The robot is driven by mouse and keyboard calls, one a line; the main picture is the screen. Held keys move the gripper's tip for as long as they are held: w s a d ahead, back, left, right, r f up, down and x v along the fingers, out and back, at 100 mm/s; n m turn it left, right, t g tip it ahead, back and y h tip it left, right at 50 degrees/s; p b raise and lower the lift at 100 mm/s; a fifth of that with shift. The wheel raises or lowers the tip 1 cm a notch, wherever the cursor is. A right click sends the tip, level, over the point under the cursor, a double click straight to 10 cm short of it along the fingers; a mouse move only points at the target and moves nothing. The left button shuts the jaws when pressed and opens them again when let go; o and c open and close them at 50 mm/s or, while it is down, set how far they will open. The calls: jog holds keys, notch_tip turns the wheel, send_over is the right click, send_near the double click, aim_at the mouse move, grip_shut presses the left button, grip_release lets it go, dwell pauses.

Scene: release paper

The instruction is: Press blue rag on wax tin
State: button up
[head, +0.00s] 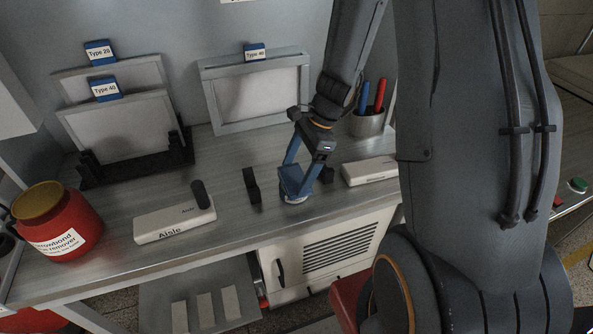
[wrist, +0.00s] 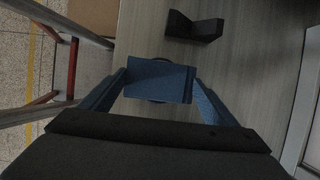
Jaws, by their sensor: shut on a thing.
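The blue rag (head: 291,180) is a small flat pad between the blue fingers of my gripper (head: 298,174), which are shut on it. In the wrist view the rag (wrist: 158,80) spans the gap between the fingertips. The wax tin (head: 296,200) is a low round tin on the bench, directly under the rag. Its top is mostly hidden by the rag; only a thin edge (wrist: 160,59) shows in the wrist view. I cannot tell whether the rag touches the tin.
Black brackets stand left (head: 252,187) and right (head: 327,175) of the tin. A white Aisle block (head: 175,222) with a black handle lies left, another pale block (head: 369,171) right. A red remover jar (head: 60,232) is far left. A pen cup (head: 367,123) and framed panel (head: 221,116) stand behind.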

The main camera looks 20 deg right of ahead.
aim_at(297, 176)
jog(key=shift+f, duration=0.4)
dwell(1.3)
jog(key=shift+r, duration=0.15)
notch_tip(297, 176, up, 7)
jog(key=p, duration=0.6)
dwell(0.8)
